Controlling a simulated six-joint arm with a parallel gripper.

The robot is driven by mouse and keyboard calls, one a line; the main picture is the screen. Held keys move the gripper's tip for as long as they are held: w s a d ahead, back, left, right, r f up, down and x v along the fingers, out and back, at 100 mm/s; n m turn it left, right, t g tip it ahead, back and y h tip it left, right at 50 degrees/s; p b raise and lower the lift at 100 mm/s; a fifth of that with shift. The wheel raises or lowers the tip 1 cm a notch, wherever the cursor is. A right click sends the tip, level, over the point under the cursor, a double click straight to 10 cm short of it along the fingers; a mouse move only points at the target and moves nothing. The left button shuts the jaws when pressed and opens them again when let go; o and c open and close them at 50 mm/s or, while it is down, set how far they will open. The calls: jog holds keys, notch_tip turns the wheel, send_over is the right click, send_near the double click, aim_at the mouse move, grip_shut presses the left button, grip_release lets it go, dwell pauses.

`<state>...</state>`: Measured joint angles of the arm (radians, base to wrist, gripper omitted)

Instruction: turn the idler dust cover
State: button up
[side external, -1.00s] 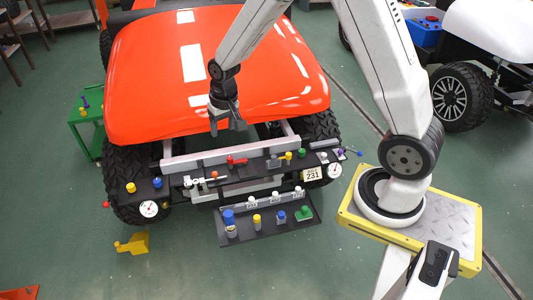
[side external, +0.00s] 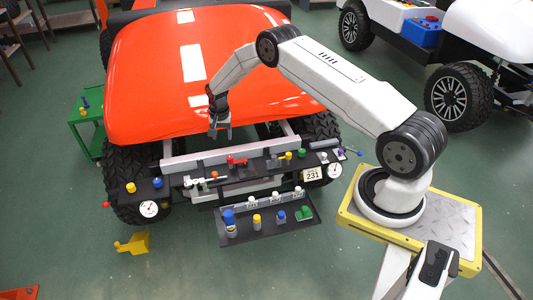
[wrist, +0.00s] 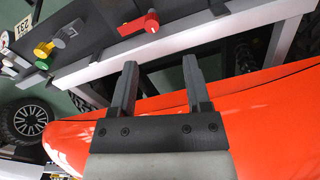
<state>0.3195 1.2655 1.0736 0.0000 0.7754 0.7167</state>
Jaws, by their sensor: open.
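Small coloured fittings sit on the dark panel (side external: 262,167) across the front of the orange cart. I cannot tell which one is the idler dust cover. A red handle (side external: 236,161) stands near the panel's middle, with a yellow fitting (side external: 288,155) and a green knob (side external: 301,153) to its right. My gripper (side external: 220,136) hangs above the cart's front edge, behind the panel, apart from all fittings. In the wrist view my gripper (wrist: 160,66) has its fingers spread and empty. The red handle (wrist: 152,21) lies beyond the fingertips, and the green knob (wrist: 42,65) is at left.
A dark tray (side external: 300,222) with several coloured pegs hangs below the panel. The orange hood (side external: 150,75) lies behind and under my gripper. A pale rail (side external: 190,160) runs between hood and panel. A yellow block (side external: 134,243) lies on the floor at left.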

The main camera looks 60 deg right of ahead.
jog(key=shift+m, duration=0.9)
jog(key=d+f, duration=0.1)
jog(key=f, duration=0.2)
jog(key=d+f, duration=0.1)
jog(key=shift+d+f, duration=0.35)
jog(key=shift+f, duration=0.15)
